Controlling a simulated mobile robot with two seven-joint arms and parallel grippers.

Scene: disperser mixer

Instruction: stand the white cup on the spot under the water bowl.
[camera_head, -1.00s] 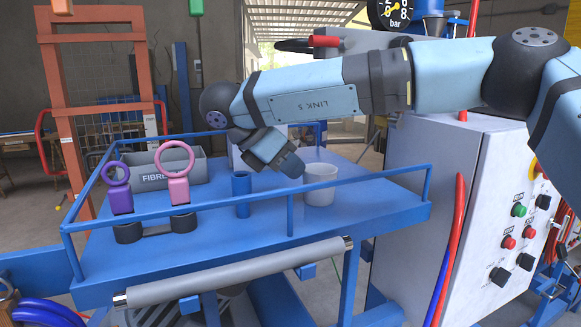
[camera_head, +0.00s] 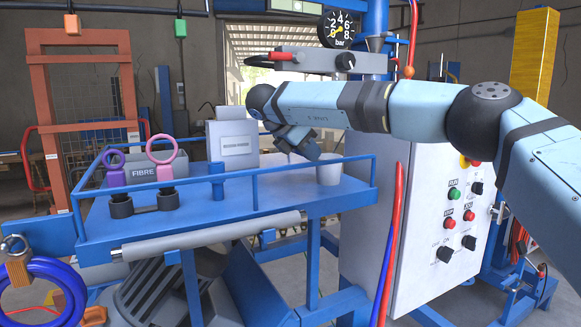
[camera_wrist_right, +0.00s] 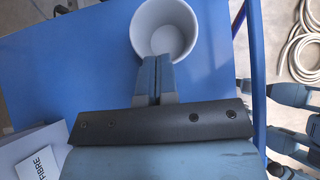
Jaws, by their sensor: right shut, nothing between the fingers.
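The white cup (camera_head: 329,170) stands upright near the right end of the blue railed table (camera_head: 240,205). In the right wrist view the cup (camera_wrist_right: 178,30) is seen from above and looks empty. My right gripper (camera_head: 313,152) reaches down just left of the cup's rim. In the wrist view its fingers (camera_wrist_right: 156,64) are together, overlapping the cup's near rim, with nothing between them. I cannot tell whether they touch the cup. I cannot pick out the water bowl or the spot under it with certainty. My left gripper is not in view.
The white control cabinet (camera_head: 405,235) stands right, with a pressure gauge (camera_head: 338,27) above.

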